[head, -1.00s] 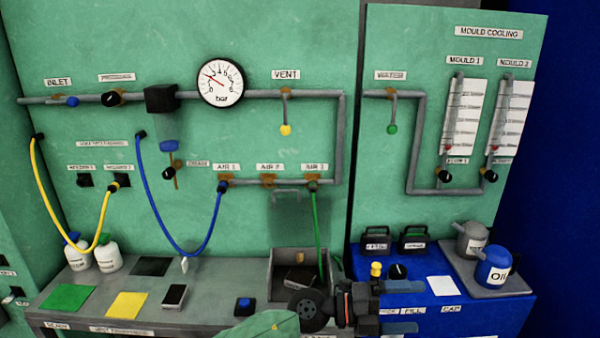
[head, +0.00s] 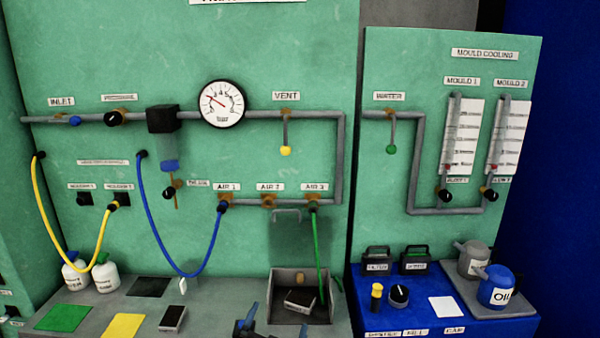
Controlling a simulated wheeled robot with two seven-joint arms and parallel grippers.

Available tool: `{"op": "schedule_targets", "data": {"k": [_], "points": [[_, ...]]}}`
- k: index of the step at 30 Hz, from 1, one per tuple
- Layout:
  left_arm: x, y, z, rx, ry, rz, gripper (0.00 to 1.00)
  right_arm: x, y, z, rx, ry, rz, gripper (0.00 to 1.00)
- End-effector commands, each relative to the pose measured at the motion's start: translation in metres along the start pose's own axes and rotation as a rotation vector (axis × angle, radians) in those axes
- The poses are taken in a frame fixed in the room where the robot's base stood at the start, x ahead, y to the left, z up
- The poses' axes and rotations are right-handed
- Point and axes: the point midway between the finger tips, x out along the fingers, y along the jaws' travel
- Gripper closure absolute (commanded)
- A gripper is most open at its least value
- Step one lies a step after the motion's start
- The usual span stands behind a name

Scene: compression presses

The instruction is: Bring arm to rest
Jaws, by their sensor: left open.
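Most of the arm is cut off by the frame. My right gripper is not in view.
A dark block (head: 299,300) lies in the box. A green hose (head: 319,250) hangs there and a blue hose (head: 165,248) loops further left. The blue cabinet (head: 371,315) carries a yellow-topped knob (head: 377,291) and a blue oil can (head: 497,288).

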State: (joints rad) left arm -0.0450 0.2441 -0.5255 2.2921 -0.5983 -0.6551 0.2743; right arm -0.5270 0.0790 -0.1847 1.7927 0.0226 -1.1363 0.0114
Motion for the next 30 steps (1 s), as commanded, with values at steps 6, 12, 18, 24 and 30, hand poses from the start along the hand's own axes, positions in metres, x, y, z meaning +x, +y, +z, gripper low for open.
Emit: {"op": "schedule_targets", "data": {"k": [6, 12, 18, 24, 30], "points": [[-0.055, -0.018, 0.093, -0.110, -0.369, -0.014, 0.00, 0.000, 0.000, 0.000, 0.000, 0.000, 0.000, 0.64], [-0.129, -0.022, 0.166, -0.194, -0.702, 0.019, 0.00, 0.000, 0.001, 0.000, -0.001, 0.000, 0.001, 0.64], [-0.203, -0.019, 0.211, -0.254, -0.965, 0.081, 0.00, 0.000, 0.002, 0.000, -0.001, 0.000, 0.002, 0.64], [-0.251, -0.016, 0.230, -0.289, -1.117, 0.131, 0.00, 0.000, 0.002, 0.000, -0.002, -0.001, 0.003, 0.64], [-0.289, -0.014, 0.240, -0.313, -1.228, 0.176, 0.00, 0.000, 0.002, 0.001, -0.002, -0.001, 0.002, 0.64]]}}
